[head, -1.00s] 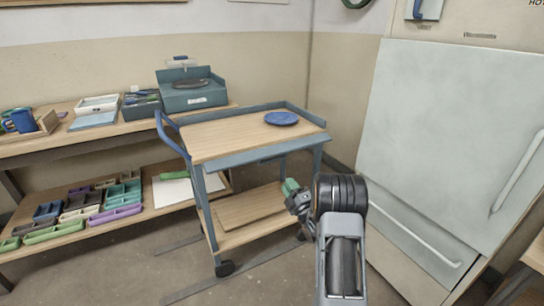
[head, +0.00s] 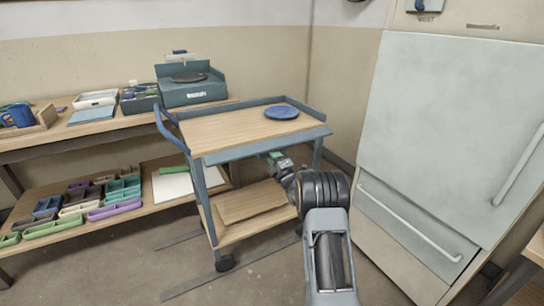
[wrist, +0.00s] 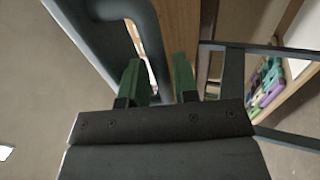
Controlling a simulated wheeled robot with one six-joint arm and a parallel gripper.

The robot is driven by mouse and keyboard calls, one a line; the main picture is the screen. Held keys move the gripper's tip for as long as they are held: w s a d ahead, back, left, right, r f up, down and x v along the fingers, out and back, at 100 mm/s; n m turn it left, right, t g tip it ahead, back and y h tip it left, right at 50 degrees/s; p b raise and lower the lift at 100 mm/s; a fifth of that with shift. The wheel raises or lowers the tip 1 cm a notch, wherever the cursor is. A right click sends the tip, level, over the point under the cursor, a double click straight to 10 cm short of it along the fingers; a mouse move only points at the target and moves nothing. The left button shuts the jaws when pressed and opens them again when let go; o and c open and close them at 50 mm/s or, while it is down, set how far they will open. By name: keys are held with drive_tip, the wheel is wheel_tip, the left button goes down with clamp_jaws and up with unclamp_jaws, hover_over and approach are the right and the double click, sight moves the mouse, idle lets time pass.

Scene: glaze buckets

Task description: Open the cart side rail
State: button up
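The cart (head: 255,128) has a wooden top with low blue-grey rails along its back edges. The side rail nearest me (head: 265,146) is a blue-grey strip along the front edge, its face below the level of the wooden top. My gripper (head: 276,158) is just below that strip, partly hidden by my wrist. In the wrist view the two green fingers of my gripper (wrist: 158,78) are apart. A dark grey curved bar (wrist: 148,35) and a wooden strip (wrist: 180,35) lie beyond them. Nothing is visibly held, and I cannot tell whether the fingers touch the rail.
A blue plate (head: 281,112) lies on the cart top. A blue push handle (head: 168,130) stands at its left end. A bench (head: 70,140) with trays is on the left. A large pale cabinet (head: 440,130) stands close on the right. Floor in front of the cart is clear.

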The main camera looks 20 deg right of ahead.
drive_tip(key=shift+w+a+r, duration=0.1)
drive_tip(key=shift+w+r, duration=0.1)
drive_tip(key=shift+w, duration=0.4)
clamp_jaws()
drive_tip(key=shift+s+r+g+p, duration=0.15)
drive_tip(key=shift+r+g+p, duration=0.3)
drive_tip(key=shift+g, duration=0.15)
drive_tip(key=shift+s+g+p, duration=0.15)
drive_tip(key=shift+g+p, duration=0.2)
drive_tip(key=shift+g, duration=0.35)
